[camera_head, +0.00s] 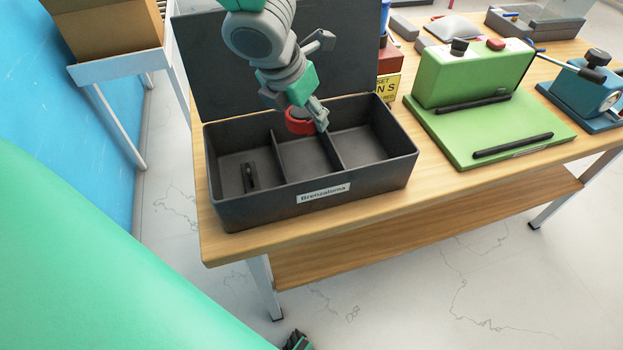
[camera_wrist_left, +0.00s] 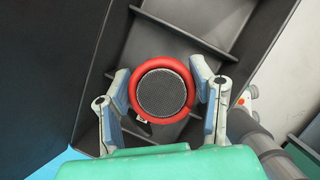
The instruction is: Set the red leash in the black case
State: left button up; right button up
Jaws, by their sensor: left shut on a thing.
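The red leash (camera_head: 299,121) is a round red coil with a dark meshed centre. It also shows in the left wrist view (camera_wrist_left: 123,97). My left gripper (camera_head: 309,116) is shut on it, with a finger on each side, and holds it over the middle compartment of the black case (camera_head: 262,209). The case is open on the table, with its lid raised at the back and two dividers making three compartments. A label on its front reads "Brenzaloma". A small black item (camera_head: 249,177) lies in the left compartment. My right gripper is not clearly in view.
A green device (camera_head: 470,75) on a green base stands right of the case, with a blue device (camera_head: 590,90) beyond it. A yellow sign (camera_head: 388,88) stands behind the case's right end. A cardboard box (camera_head: 105,28) sits on another table at left.

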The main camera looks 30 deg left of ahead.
pick_arm(q)
jog(key=shift+b+x, duration=0.45)
jog(key=shift+x, duration=0.7)
jog(key=shift+d+f, duration=0.2)
jog(key=shift+f, duration=0.05)
jog(key=shift+s+d+f+b, duration=0.15)
jog(key=shift+f+b, duration=0.15)
jog(key=shift+b, duration=0.3)
jog(key=b, duration=0.3)
send_over(313, 166)
jog(key=f, duration=0.5)
jog(key=shift+s+f, duration=0.2)
jog(key=shift+s, duration=0.2)
jog(key=shift+a+f+b, duration=0.25)
jog(key=shift+f+b, duration=0.2)
jog(key=shift+f, duration=0.15)
notch_tip(313, 166, down, 2)
jog(key=shift+s+f+b, duration=0.1)
jog(key=shift+f+b, duration=0.1)
jog(key=shift+b, duration=0.45)
jog(key=shift+f, duration=0.25)
jog(key=shift+c, duration=0.5)
jog(key=shift+d+r, duration=0.1)
jog(key=shift+d, duration=0.15)
pick_arm(e)
notch_tip(313, 166, down, 9)
jog(key=shift+w+d+r, duration=0.15)
jog(key=shift+w+d, duration=0.15)
jog(key=shift+d, duration=0.1)
